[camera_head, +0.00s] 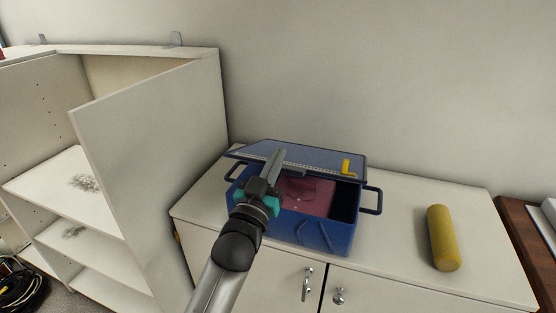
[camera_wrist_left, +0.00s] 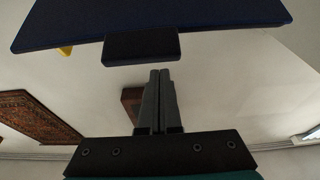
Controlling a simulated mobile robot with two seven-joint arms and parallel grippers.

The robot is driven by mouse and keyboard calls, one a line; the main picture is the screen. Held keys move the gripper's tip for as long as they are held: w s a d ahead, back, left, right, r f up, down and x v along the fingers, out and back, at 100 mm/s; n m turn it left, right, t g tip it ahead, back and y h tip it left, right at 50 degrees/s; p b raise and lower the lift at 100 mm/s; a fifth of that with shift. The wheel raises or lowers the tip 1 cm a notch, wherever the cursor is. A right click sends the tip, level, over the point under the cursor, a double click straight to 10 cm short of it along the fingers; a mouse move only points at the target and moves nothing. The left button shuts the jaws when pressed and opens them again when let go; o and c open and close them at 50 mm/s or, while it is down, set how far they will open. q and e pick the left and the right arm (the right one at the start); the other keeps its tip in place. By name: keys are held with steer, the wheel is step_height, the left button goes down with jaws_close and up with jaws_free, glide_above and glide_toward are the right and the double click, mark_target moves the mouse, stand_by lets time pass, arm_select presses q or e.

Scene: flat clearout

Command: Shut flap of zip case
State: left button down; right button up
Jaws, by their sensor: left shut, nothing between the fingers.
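The zip case (camera_head: 312,232) is a blue box with black side handles on the white cabinet top. Its blue flap (camera_head: 318,158) is raised and leans back over the rear, with a yellow pull (camera_head: 346,166) and a pale zip line along it. Something dark pink (camera_head: 308,197) lies inside. My left gripper (camera_head: 279,158) is shut and empty, in front of the flap and over the case's left part. In the left wrist view the flap (camera_wrist_left: 150,22) crosses the top, with a dark block (camera_wrist_left: 141,47) on its edge just beyond the fingertips (camera_wrist_left: 159,75). I cannot tell whether they touch.
A yellow cylinder (camera_head: 442,238) lies on the cabinet top (camera_head: 400,215) right of the case. A white shelf unit with an open door (camera_head: 155,150) stands close on the left. A wall is behind. A brown surface (camera_head: 525,240) is at far right.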

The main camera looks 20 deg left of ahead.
stand_by(0.8)
